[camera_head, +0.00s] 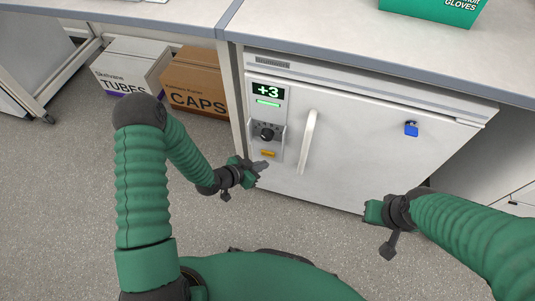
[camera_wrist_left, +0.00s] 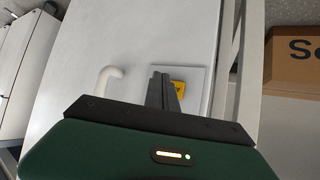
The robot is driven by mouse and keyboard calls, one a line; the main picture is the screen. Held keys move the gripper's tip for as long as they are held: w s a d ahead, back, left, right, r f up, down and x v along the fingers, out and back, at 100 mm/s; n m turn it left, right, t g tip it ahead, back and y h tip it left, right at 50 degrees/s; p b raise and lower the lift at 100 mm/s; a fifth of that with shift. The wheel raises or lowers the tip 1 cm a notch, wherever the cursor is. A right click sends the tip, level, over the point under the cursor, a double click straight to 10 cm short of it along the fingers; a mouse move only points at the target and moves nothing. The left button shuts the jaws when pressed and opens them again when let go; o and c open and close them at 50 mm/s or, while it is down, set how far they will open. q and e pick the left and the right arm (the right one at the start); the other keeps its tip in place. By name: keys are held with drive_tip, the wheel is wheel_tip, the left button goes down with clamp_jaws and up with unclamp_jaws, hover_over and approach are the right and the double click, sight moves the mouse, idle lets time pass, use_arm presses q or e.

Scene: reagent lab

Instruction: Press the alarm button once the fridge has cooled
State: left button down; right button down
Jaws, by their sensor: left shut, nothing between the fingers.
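The white fridge (camera_head: 350,150) stands under the bench, its door closed. Its display (camera_head: 268,91) reads +3 in green, with a green bar below. A black dial (camera_head: 267,134) sits under the display. The yellow alarm button (camera_head: 268,154) is below the dial; it also shows in the left wrist view (camera_wrist_left: 177,87), partly hidden by my fingers. My left gripper (camera_head: 262,166) is shut and empty, its tips close to the button; I cannot tell whether they touch it. My right gripper (camera_head: 371,212) is in front of the fridge's lower right; its fingers are not clear.
A white door handle (camera_head: 308,142) stands out right of the panel. A TUBES box (camera_head: 130,68) and a CAPS box (camera_head: 195,82) sit left of the fridge. A green glove box (camera_head: 433,10) is on the bench.

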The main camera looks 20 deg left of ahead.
use_arm(q)
drive_tip(key=s, duration=0.4)
drive_tip(key=shift+s+a+p, duration=0.1)
drive_tip(key=shift+p, duration=0.25)
idle(0.4)
drive_tip(key=s+a+r+n+g+y, duration=0.2)
drive_tip(key=s+a+r+y, duration=0.1)
drive_tip(key=r, duration=0.4)
drive_tip(key=s+a+r+n+g+y, duration=0.2)
drive_tip(key=s+a+r+g+y, duration=0.15)
drive_tip(key=r, duration=0.25)
drive_tip(key=s+d+r+n, duration=0.2)
drive_tip(key=s+r, duration=0.4)
wheel_tip(320, 180, up, 31)
drive_tip(key=p, duration=3.2)
drive_tip(key=shift+g+h, duration=0.35)
drive_tip(key=shift+g, duration=0.1)
drive_tip(key=shift+s, duration=0.1)
